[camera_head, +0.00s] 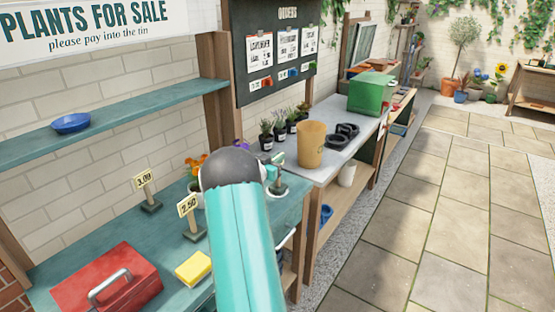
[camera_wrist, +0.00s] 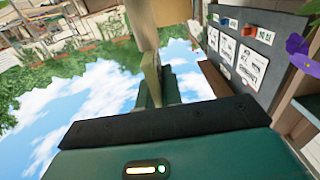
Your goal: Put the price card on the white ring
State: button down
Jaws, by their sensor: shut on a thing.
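My gripper (camera_wrist: 155,90) is shut on a pale beige upright piece, which appears to be the price card (camera_wrist: 141,28), seen nearly edge-on in the wrist view. In the head view my teal arm and its dark joint cover most of the gripper. A small dark base (camera_head: 278,188) shows just right of that joint, at the right end of the teal counter (camera_head: 170,218); whether it touches the counter I cannot tell. Two other price cards stand on the counter, marked 3.00 (camera_head: 142,180) and 2.50 (camera_head: 187,205). I cannot make out the white ring in either view.
A red toolbox (camera_head: 105,283) and a yellow sponge (camera_head: 193,268) lie on the counter. An orange flower (camera_head: 195,163) stands behind my arm. The grey bench beyond holds a tan pot (camera_head: 311,145), small plants and a green box (camera_head: 371,93). Paving at right is clear.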

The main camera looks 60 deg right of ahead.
jog(key=c, duration=2)
grip_release()
jog(key=shift+f, duration=0.15)
jog(key=o, duration=0.4)
jog(key=shift+o, duration=0.2)
jog(key=shift+w+a+r, duration=0.15)
jog(key=shift+a+r, duration=0.05)
jog(key=shift+a, duration=0.05)
jog(key=w+a, duration=0.1)
jog(key=a, duration=1)
jog(key=shift+w+a, duration=0.2)
jog(key=shift+w, duration=0.1)
